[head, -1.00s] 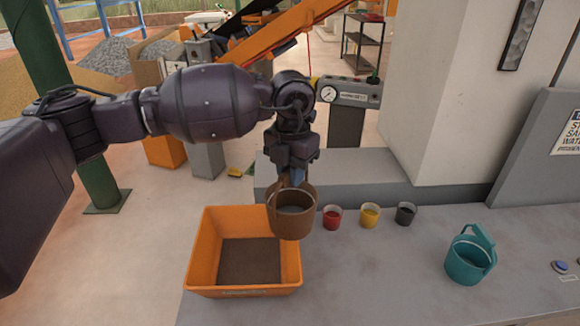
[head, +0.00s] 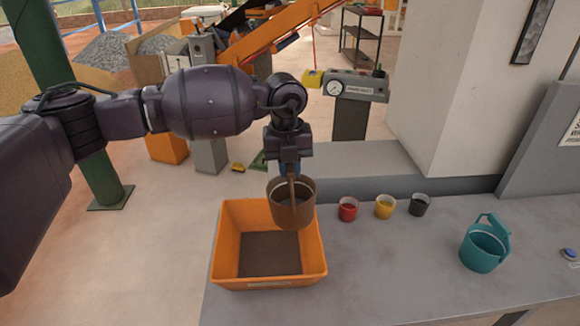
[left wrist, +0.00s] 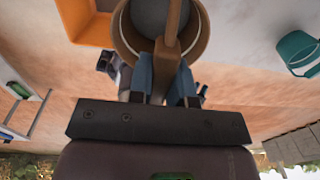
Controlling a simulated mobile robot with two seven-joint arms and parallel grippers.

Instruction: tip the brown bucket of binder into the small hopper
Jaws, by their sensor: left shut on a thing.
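The brown bucket (head: 292,208) hangs upright from its handle, with grey contents showing inside. My left gripper (head: 289,176) is shut on the handle from above. In the left wrist view the blue fingers (left wrist: 166,82) close around the handle, and the bucket (left wrist: 130,38) shows below it. An orange open-topped bin (head: 224,238), which may be the small hopper, stands at the bench's left end. The bucket overlaps its back right rim in the head view; the exact height above it is unclear. The bin also shows in the left wrist view (left wrist: 78,22). My right gripper is out of view.
Red (head: 348,210), yellow (head: 384,207) and black (head: 419,205) cups stand in a row right of the bucket. A teal bucket (head: 481,250) and a blue button (head: 569,254) are further right. A gauge box (head: 352,86) stands behind. The bench front (head: 390,270) is clear.

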